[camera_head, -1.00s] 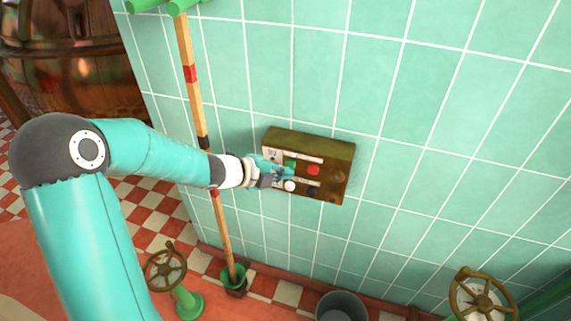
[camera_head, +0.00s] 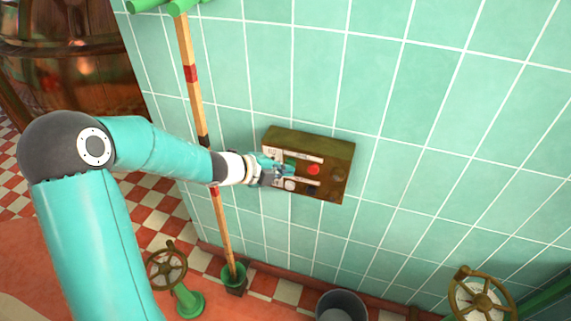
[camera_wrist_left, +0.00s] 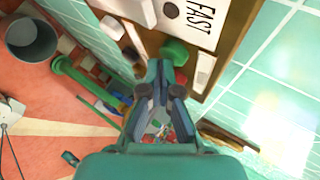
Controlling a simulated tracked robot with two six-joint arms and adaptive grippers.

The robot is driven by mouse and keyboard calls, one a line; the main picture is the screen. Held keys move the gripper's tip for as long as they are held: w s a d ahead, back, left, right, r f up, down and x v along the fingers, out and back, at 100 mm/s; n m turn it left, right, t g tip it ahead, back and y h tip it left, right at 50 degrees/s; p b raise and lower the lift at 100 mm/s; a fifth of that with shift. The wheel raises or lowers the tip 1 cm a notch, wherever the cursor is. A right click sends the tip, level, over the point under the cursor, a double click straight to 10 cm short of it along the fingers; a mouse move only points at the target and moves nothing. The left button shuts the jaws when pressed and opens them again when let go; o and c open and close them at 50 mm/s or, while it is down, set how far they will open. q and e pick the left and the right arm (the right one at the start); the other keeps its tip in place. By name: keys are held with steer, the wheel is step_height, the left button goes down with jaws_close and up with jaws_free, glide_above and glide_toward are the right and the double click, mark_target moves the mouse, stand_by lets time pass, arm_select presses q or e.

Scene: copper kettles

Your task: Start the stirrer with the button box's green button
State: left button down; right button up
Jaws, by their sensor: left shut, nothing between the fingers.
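The button box (camera_head: 342,176) is a brown, brassy box on the green tiled wall, with white label strips and a red button (camera_head: 313,169). The green button (camera_wrist_left: 176,51) shows in the left wrist view just beyond my fingertips; in the head view it is mostly hidden by my gripper. My left gripper (camera_head: 286,172) is shut and empty at the left part of the box front. In the left wrist view its closed fingertips (camera_wrist_left: 158,68) appear right beside the green button; I cannot tell whether they touch it. My right gripper is not in view.
A wooden pole (camera_head: 223,230) with red and black bands stands left of the box, behind my left forearm. A grey bucket (camera_head: 342,306) and brass handwheels (camera_head: 166,268) (camera_head: 481,298) are low down. A copper kettle (camera_head: 80,55) is at upper left. The wall right of the box is clear.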

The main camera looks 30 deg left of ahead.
arm_select(q)
steer(key=shift+w, duration=0.15)
stand_by(0.4)
steer(key=shift+s+d+b, duration=0.2)
steer(key=shift+s+b, duration=0.15)
steer(key=shift+s, duration=0.5)
steer(key=shift+s, duration=0.15)
steer(key=s, duration=0.2)
steer(key=s+d+b, duration=0.1)
steer(key=s, duration=0.1)
steer(key=shift+s+d+b, duration=0.1)
steer(key=shift+s+b, duration=0.2)
stand_by(0.3)
